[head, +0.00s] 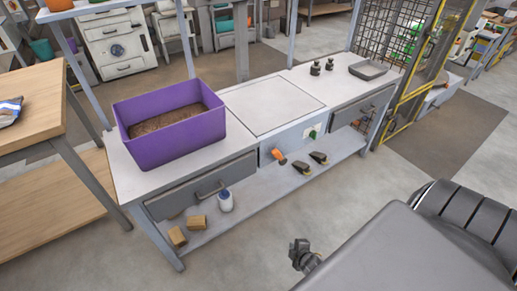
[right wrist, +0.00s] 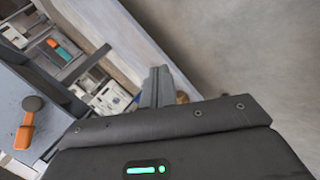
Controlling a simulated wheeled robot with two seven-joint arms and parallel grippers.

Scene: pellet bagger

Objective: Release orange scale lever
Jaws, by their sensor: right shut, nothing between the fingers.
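The orange scale lever (head: 279,157) sits on the light front panel of the bench, below the square scale plate (head: 270,104). In the right wrist view the orange lever (right wrist: 24,132) shows at the left edge, hanging down from a dark round pivot. My right gripper (head: 300,250) is low at the bottom of the head view, in front of the bench and apart from the lever. In the right wrist view its fingers (right wrist: 157,88) are together and empty, with the lever off to their left. My left gripper is not in view.
A purple bin (head: 172,128) with brown contents stands on the bench's left side. A green button (head: 313,134) is right of the lever. The lower shelf holds two dark pedal-like items, a white bottle (head: 225,201) and small boxes (head: 178,236). Floor before the bench is clear.

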